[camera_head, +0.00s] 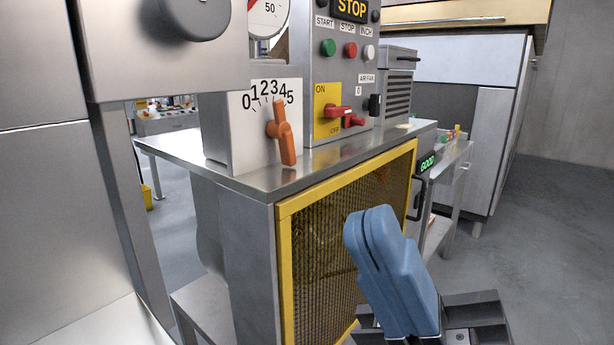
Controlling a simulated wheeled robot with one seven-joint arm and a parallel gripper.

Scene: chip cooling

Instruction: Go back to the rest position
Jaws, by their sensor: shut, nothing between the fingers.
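My gripper (366,222) is in the lower right of the head view, with blue fingers pointing up and to the left. The fingers are closed together with nothing between them. It appears in front of the yellow-framed mesh guard (330,240) of the machine and covers part of it. I cannot tell whether it touches the guard. The rest of my arm is mostly out of view.
A metal worktop (320,160) carries an orange dial (284,140) with a number scale and a control panel (340,75) with buttons and a red switch (340,112). Free floor (550,240) lies at the right.

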